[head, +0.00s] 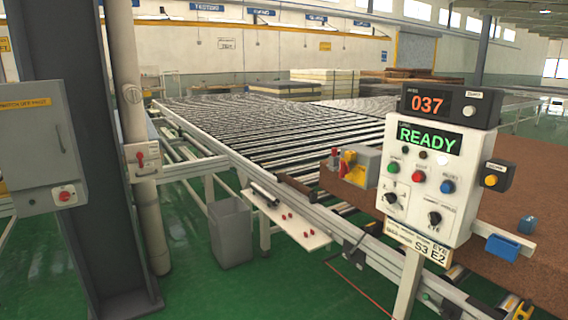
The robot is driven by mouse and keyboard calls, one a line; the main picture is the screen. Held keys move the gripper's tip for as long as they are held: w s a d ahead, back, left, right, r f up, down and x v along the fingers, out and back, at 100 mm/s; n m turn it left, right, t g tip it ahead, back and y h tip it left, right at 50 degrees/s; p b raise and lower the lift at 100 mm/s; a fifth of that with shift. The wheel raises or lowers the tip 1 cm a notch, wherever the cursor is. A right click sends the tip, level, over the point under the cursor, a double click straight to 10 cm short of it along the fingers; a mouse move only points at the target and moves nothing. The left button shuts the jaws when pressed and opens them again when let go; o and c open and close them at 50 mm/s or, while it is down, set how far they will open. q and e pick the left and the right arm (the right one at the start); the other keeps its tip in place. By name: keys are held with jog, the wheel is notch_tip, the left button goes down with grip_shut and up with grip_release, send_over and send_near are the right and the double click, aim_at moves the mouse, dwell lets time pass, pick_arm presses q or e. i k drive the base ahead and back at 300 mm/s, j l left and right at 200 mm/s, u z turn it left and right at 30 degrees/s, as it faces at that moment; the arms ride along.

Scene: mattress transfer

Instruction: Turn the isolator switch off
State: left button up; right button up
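No label marks the isolator switch clearly, so I cannot tell which of several red controls it is. A grey box (361,166) left of the control panel carries a yellow and red switch (348,163). A small pale box (143,170) on the pipe has a red handle (140,158). The settings of these controls are too small to read. Neither of my grippers is in view.
The control panel (407,206) shows READY, with a 037 display (431,104) above. A dark column (75,60) stands at left. A grey bin (230,233) stands by the roller conveyor (270,125). A brown mattress (512,178) lies at right.

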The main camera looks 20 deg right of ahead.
aim_at(344, 168)
jog(key=i+j+u, duration=0.15)
jog(key=i+u, duration=0.2)
jog(key=i, duration=0.95)
jog(key=i+z, duration=0.35)
jog(key=i+j+z, duration=0.15)
jog(key=z, duration=0.2)
jog(key=i+j+z, duration=0.55)
jog(key=z, duration=0.2)
jog(key=i+j+z, duration=0.3)
jog(key=z, duration=0.2)
jog(key=j, duration=0.1)
